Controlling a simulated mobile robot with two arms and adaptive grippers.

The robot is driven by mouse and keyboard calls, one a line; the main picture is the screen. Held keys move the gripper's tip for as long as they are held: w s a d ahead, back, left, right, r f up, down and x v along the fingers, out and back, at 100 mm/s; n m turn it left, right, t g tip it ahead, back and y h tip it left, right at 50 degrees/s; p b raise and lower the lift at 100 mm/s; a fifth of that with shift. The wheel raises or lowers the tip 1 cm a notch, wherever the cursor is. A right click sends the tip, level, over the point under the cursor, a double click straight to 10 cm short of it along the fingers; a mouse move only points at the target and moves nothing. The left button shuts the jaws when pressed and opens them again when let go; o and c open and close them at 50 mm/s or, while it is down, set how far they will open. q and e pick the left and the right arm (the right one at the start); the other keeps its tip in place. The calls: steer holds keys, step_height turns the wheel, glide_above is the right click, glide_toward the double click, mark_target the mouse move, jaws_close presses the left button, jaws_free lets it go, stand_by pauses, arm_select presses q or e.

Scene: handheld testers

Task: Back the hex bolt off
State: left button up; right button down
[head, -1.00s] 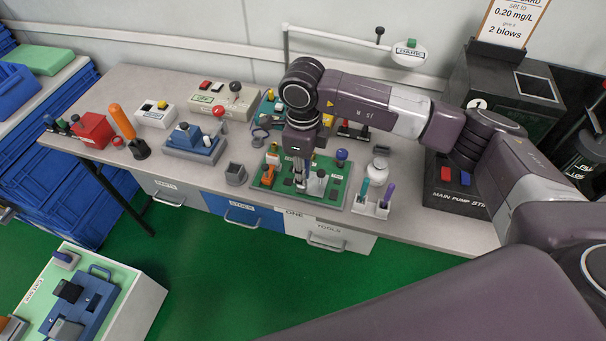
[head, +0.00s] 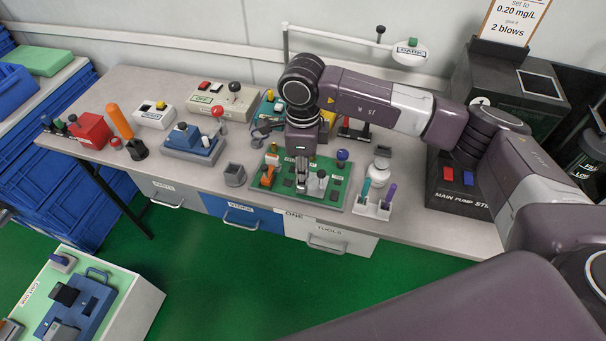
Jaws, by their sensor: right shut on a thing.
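A green board (head: 335,197) with several small fittings stands near the front edge of the bench. My right gripper (head: 301,187) points straight down over the middle of this board, between an orange fitting (head: 267,177) and a white peg (head: 322,181). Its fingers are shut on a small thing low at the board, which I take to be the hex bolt. The fingers hide the bolt, so its thread and seating cannot be seen. My left gripper does not show.
A white holder with coloured tools (head: 372,208) and a white jar (head: 379,174) stand close on the right. The dark pump stand (head: 455,192) is farther right.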

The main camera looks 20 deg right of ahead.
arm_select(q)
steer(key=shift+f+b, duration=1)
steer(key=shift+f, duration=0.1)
arm_select(e)
steer(key=shift+n, duration=1.3)
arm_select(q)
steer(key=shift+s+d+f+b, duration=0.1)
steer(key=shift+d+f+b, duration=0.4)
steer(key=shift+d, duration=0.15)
arm_select(e)
steer(key=shift+n, duration=0.8)
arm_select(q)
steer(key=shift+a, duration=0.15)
arm_select(e)
steer(key=shift+r, duration=0.1)
steer(key=shift+r+p, duration=0.55)
steer(key=shift+r, duration=0.55)
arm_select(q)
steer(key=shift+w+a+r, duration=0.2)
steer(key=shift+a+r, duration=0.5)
arm_select(e)
steer(key=shift+r, duration=0.6)
